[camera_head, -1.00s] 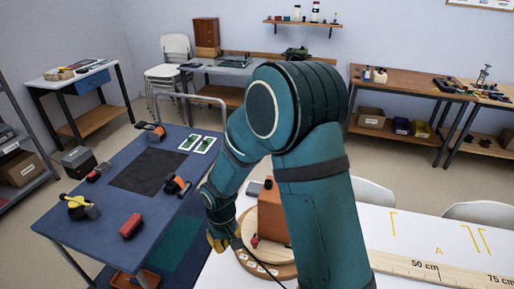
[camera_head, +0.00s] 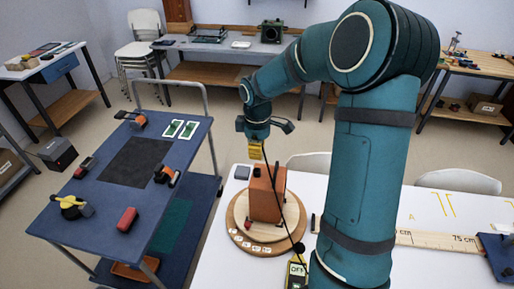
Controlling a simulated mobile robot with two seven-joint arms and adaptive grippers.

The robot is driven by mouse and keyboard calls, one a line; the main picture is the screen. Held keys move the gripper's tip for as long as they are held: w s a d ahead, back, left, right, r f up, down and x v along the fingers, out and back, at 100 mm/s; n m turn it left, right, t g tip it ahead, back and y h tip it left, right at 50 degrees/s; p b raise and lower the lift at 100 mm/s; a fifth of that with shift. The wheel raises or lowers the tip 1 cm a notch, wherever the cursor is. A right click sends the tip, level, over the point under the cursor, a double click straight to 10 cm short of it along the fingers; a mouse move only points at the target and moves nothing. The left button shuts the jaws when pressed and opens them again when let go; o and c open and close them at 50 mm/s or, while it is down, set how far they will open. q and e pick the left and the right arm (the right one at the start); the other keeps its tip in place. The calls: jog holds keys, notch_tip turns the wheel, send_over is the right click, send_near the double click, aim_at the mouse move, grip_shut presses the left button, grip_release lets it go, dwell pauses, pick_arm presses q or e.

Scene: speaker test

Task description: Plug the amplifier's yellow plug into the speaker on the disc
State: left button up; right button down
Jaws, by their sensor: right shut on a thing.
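The speaker is an orange-brown box (camera_head: 265,205) standing upright on a round wooden disc (camera_head: 236,222) on the white table. My right gripper (camera_head: 257,137) points down above and behind the speaker's top in the picture. It is shut on the yellow plug (camera_head: 255,151), which shows just above the speaker; the gap between them is hard to judge. A thin black cable runs from the plug down past the speaker's right side. It leads to a yellow-and-black box marked OFF (camera_head: 297,269), probably the amplifier, partly hidden by my right arm. My left gripper is out of view.
A blue cart (camera_head: 110,218) with tools and a red block (camera_head: 127,219) stands at the left. Small white labels and a red piece (camera_head: 248,224) are on the disc. A wooden ruler (camera_head: 438,239) lies on the white table (camera_head: 225,270) at the right.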

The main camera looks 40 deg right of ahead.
jog(key=shift+f+b, duration=1.8)
jog(key=shift+f, duration=0.65)
jog(key=shift+f+b, duration=0.3)
jog(key=shift+f, duration=0.25)
jog(key=shift+f+b, duration=0.35)
jog(key=shift+f, duration=0.2)
jog(key=c, duration=0.9)
grip_release()
jog(key=shift+r, duration=0.1)
